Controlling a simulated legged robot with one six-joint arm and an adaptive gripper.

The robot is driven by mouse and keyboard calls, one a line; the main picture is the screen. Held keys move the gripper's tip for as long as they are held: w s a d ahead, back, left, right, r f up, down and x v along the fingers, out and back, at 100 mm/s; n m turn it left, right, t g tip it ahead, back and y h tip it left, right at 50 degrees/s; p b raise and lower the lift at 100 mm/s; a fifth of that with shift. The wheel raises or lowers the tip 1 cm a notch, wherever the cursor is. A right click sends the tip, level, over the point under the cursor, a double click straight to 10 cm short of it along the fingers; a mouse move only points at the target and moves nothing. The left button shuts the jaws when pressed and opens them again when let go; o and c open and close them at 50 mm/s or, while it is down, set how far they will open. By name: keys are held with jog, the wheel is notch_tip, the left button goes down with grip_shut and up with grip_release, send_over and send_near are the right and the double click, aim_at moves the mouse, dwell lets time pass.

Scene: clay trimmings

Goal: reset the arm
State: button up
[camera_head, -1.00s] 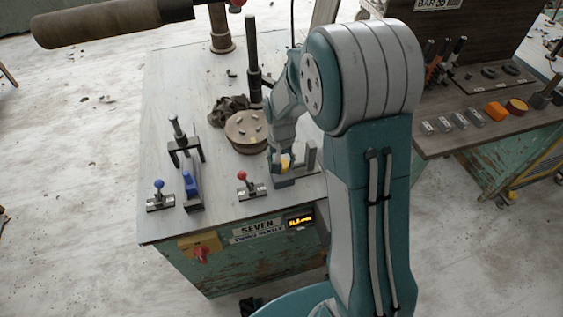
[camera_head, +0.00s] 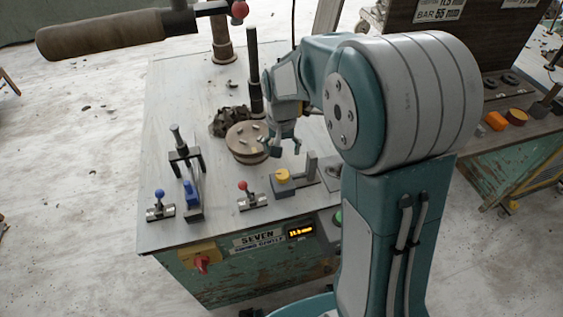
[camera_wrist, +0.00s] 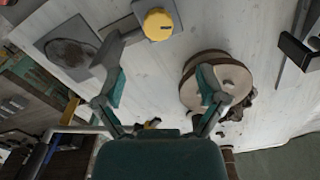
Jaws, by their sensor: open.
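My gripper (camera_head: 283,149) hangs above the table, just right of the round wooden disc (camera_head: 247,140). Its fingers are spread and nothing is between them. In the wrist view my gripper (camera_wrist: 160,95) shows both fingers wide apart, with bare table between them. The yellow knob (camera_head: 283,175) sits on a small grey block in front of my gripper, apart from it. The knob also shows at the top of the wrist view (camera_wrist: 158,24). My upper arm stands at the right of the head view.
A dark clay heap (camera_head: 230,121) and an upright dark post (camera_head: 254,75) stand behind the disc. A red-knobbed lever (camera_head: 246,192), a blue-knobbed lever (camera_head: 160,205) and a black clamp (camera_head: 185,163) stand at the front and left. A side bench (camera_head: 470,140) is at right.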

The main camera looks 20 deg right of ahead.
jog(key=shift+r, duration=1.3)
jog(key=s+r+n+t, duration=0.2)
jog(key=s+r, duration=0.3)
jog(key=s, duration=0.5)
jog(key=s+r+n+t, duration=0.2)
jog(key=s+r, duration=0.4)
jog(key=s, duration=0.5)
jog(key=shift+s+t, duration=0.15)
jog(key=shift+t, duration=0.65)
